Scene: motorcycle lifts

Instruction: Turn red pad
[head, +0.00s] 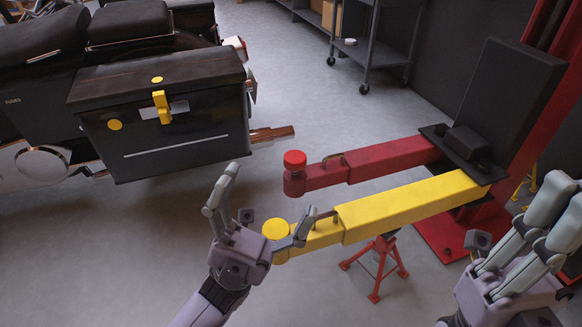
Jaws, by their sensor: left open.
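The red pad (295,159) is a round cap on the end of the red lift arm (390,160). My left gripper (268,208) is open and empty, its fingers spread, below and to the left of the red pad and apart from it. A yellow pad (275,230) on the end of the yellow lift arm (410,208) lies close to my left gripper, whose right finger overlaps the yellow arm in the picture; I cannot tell if they touch. My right gripper (535,240) is at the right edge, its fingers extended upward; its opening is unclear.
A motorcycle with a black side case (160,115) stands at the left. A dark lift carriage (510,95) on a red post holds the arms. A red jack stand (375,265) is under the yellow arm. A grey cart (370,40) stands behind. Floor between is clear.

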